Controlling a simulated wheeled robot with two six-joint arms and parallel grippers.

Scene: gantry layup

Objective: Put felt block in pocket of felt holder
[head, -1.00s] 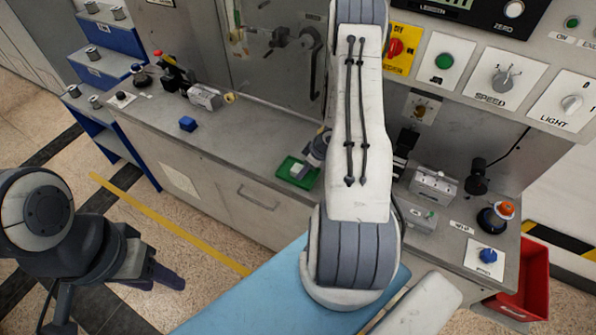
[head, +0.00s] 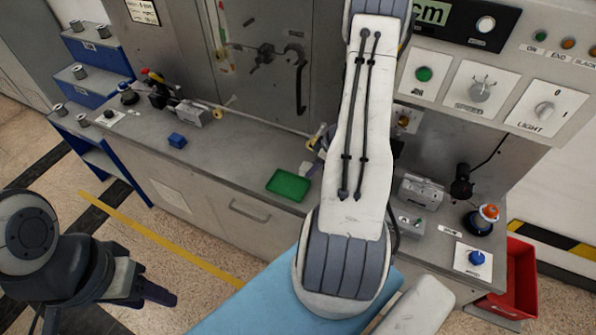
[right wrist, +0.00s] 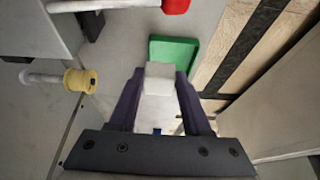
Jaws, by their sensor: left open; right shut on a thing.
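The felt block (right wrist: 159,80) is pale grey-white and sits between the purple fingers of my right gripper (right wrist: 160,92) in the right wrist view. The gripper is shut on it. In the head view a pale part of the block (head: 306,170) shows above the bench, just right of the green tray (head: 288,185); my right arm hides most of the gripper. The green tray is empty and also shows beyond the fingertips in the right wrist view (right wrist: 172,52). My left gripper (head: 158,294) is open and empty, low at the left, away from the bench. I cannot pick out the felt holder with certainty.
A blue block (head: 177,140) stands on the bench left of the tray. A yellow spool on a rod (right wrist: 80,80) is close by in the right wrist view. Metal fixtures (head: 421,190) stand right of my arm. The bench between blue block and tray is clear.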

